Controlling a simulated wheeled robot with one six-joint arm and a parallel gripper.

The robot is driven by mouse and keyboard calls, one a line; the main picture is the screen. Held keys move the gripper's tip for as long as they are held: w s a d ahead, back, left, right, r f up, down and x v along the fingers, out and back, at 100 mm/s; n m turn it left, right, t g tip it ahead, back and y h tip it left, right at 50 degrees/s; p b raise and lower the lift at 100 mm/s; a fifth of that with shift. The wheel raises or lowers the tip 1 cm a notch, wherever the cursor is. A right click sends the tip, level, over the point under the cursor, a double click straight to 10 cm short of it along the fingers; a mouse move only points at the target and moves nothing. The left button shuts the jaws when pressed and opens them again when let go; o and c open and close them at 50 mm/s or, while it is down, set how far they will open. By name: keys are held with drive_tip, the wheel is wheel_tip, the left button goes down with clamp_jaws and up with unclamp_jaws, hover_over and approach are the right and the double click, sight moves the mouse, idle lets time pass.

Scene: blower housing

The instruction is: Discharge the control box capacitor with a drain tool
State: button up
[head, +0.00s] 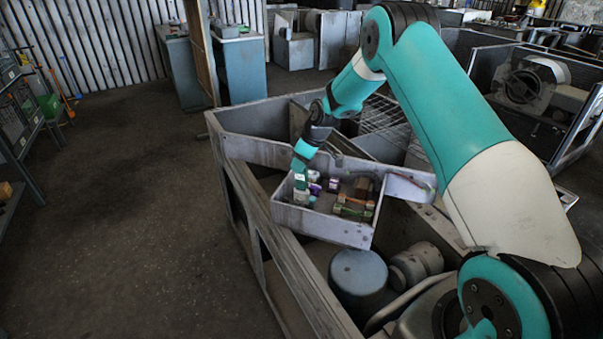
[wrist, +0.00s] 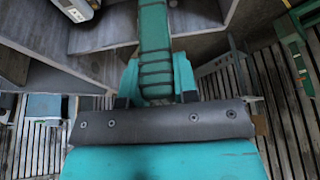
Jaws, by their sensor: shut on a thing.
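The control box (head: 318,227) is an open grey box on the near part of the blower housing (head: 262,152). It holds several small parts, purple, white, brown and green; I cannot tell for sure which is the capacitor. My gripper (head: 303,154) is over the box's left end, pointing down. In the wrist view, my gripper (wrist: 158,88) is shut on a green handle with dark ribs, which looks like the drain tool (wrist: 155,45). The tool's tip is hidden in the wrist view, and I cannot tell whether it touches anything in the box.
A blue-grey cylinder (head: 358,275) and a motor-like part (head: 415,262) sit inside the housing in front of the box. A wire rack (head: 383,117) lies behind. Open floor (head: 130,200) is on the left, with a shelf (head: 22,120) at the far left.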

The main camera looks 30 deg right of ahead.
drive_tip(key=shift+r+p, duration=1.6)
drive_tip(key=shift+r, duration=1.9)
drive_tip(key=shift+d, duration=0.1)
